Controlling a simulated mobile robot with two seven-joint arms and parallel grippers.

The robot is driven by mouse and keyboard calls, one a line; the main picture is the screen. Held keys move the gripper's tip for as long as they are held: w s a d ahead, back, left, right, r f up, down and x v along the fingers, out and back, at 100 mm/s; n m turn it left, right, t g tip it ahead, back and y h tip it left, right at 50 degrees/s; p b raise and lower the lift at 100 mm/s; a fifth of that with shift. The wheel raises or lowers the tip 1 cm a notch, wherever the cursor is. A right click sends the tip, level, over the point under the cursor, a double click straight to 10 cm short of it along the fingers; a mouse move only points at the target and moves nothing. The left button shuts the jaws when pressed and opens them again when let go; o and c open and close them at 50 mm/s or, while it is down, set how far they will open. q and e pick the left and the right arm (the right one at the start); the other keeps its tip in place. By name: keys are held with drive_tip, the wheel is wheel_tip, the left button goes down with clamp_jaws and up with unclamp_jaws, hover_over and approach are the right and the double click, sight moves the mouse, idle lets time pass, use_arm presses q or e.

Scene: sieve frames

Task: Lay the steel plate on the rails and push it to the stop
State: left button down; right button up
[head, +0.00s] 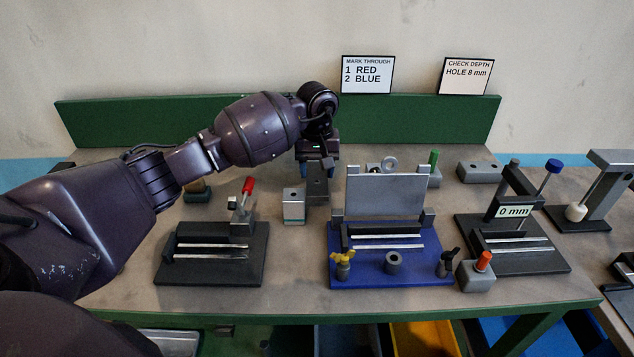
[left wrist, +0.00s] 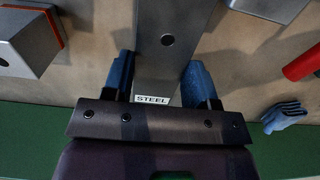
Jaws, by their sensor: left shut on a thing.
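The steel plate (head: 317,188) is a grey bar with a hole; in the left wrist view it (left wrist: 172,65) carries a white STEEL label. My left gripper (head: 317,165) is shut on its labelled end, a blue fingertip on each side. I cannot tell whether the plate touches the table. Rails show on three fixtures: a dark one with a red handle (head: 210,250) at left, a blue-based one (head: 388,240) with an upright grey panel in the middle, and a dark one marked 0 mm (head: 515,245) at right. I see no plate on these rails. My right gripper is not in view.
A small grey block (head: 293,206) stands just left of the plate. The upright panel (head: 386,195) is close on its right. A green backboard (head: 200,122) bounds the bench behind. Free bench top lies between the left and middle fixtures. Knobs (head: 342,265) stand on the blue base.

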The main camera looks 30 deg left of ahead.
sight(317, 173)
use_arm(q)
wheel_tip(317, 173, down, 4)
drive_tip(key=shift+r, duration=0.2)
drive_tip(key=shift+f, duration=0.2)
drive_tip(key=c, duration=0.9)
unclamp_jaws()
drive_tip(key=shift+f, duration=0.25)
drive_tip(key=o, duration=0.5)
